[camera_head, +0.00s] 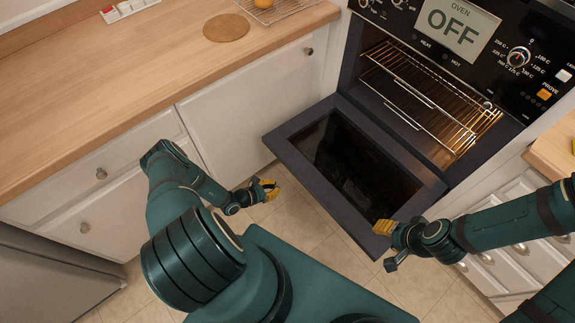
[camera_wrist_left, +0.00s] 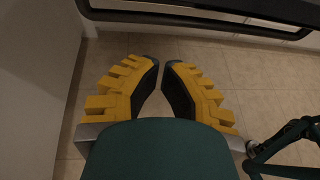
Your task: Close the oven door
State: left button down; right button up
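The oven door (camera_head: 300,150) is hinged at its bottom and hangs lowered in front of the oven (camera_head: 425,90), dark-framed with a glass pane.
The oven cavity is lit and holds wire racks (camera_head: 410,95). Its display (camera_head: 457,28) reads OFF. White cabinets (camera_head: 245,90) under a wooden counter (camera_head: 130,80) stand left of the door. White drawers (camera_head: 520,260) stand at the right. Tiled floor (camera_head: 310,215) is free below the door.

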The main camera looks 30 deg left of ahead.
pick_arm(q)
jog(key=w+f+n+t+y+b, duration=0.1)
jog(key=w+f+b, duration=0.1)
jog(key=w+f, duration=0.45)
notch_tip(320, 180, up, 6)
jog(key=w+p, duration=0.1)
jog(key=w, duration=0.1)
jog(key=shift+w+d, duration=0.15)
jog(key=shift+d, duration=0.2)
jog(key=shift+r, duration=0.1)
